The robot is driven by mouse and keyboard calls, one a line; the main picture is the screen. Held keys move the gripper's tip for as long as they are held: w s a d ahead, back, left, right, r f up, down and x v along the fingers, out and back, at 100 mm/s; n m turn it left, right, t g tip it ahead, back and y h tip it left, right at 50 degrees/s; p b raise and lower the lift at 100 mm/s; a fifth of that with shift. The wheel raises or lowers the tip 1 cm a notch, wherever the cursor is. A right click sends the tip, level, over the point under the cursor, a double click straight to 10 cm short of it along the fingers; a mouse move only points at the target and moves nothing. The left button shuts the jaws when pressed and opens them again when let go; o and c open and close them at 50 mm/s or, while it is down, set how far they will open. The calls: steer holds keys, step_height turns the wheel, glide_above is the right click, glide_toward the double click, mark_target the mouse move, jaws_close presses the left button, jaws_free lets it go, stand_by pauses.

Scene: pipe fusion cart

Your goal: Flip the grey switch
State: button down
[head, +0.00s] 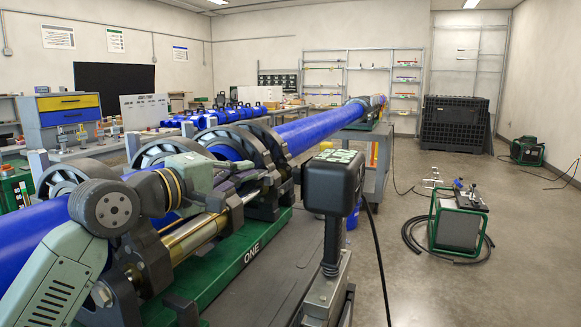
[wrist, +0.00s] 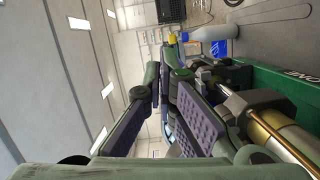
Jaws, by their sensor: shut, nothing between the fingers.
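I cannot make out a grey switch for certain in either view. A black control box (head: 333,182) stands on a grey post at the centre of the head view. Its top carries pale green panels, and any small controls there are too small to tell. My gripper (head: 262,179) is in front of the pipe clamps, to the left of the box and apart from it. In the wrist view the two dark-padded fingers of my gripper (wrist: 164,76) reach forward, shut with nothing held between them.
A blue pipe (head: 310,130) runs through large clamp rings on a green machine base (head: 225,262). A black cable hangs right of the control box. A green-framed unit (head: 455,228) stands on the floor at right. Open floor lies between it and the machine.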

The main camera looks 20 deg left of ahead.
steer(key=w+d+p, duration=0.5)
steer(key=w+d, duration=0.1)
steer(key=w, duration=0.3)
steer(key=shift+w+d+f, duration=0.15)
steer(key=shift+d+f, duration=0.25)
